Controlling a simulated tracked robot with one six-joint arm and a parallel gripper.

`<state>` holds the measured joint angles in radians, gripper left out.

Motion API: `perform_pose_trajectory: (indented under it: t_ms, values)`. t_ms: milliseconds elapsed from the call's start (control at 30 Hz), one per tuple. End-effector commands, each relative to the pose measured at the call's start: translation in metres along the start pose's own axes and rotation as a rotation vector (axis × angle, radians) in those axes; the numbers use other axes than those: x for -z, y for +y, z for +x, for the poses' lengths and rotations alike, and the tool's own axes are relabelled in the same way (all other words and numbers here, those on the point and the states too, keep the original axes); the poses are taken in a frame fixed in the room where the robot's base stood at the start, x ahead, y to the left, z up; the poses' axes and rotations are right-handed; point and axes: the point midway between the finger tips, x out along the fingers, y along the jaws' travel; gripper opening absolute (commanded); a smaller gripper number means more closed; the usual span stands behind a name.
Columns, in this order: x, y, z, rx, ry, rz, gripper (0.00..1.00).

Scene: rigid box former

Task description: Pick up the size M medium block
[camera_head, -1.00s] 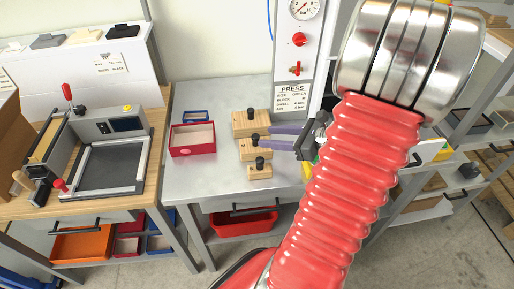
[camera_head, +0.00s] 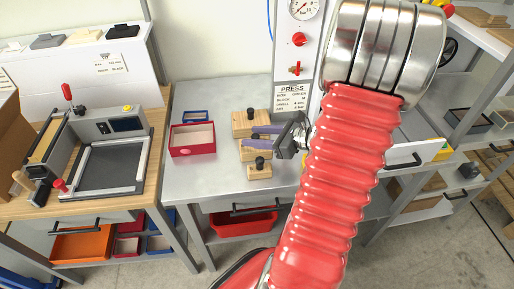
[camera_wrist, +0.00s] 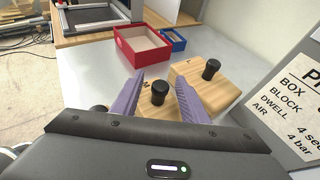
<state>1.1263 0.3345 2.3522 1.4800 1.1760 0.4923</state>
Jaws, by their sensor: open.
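Three wooden blocks with black knobs stand in a row on the grey table. The middle one, the medium block (camera_head: 247,154), is partly hidden by my gripper (camera_head: 249,137). In the wrist view this block (camera_wrist: 150,107) bears a dark mark like an M, and its black knob is between my purple fingers (camera_wrist: 160,78). The fingers are open, one on each side of the knob, with gaps showing. The largest block (camera_head: 241,125) is behind; it also shows in the wrist view (camera_wrist: 205,94).
A red box (camera_head: 192,139) and a small blue box (camera_head: 194,116) stand left of the blocks. The press panel (camera_head: 292,95) rises behind on the right. The table (camera_head: 205,180) is clear at front left.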

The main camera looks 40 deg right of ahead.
Motion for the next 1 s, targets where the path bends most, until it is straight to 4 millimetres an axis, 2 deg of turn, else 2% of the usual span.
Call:
perform_pose_trajectory:
  t_ms: [200, 333, 900, 1000]
  values:
    - [0.002, 0.000, 0.028, -0.004, 0.001, 0.001, 0.40]
    - [0.002, 0.000, 0.038, -0.002, 0.000, 0.000, 0.40]
    - [0.002, -0.001, 0.040, 0.000, 0.000, 0.001, 0.40]
    - [0.002, -0.001, 0.040, 0.000, 0.000, 0.001, 0.35]
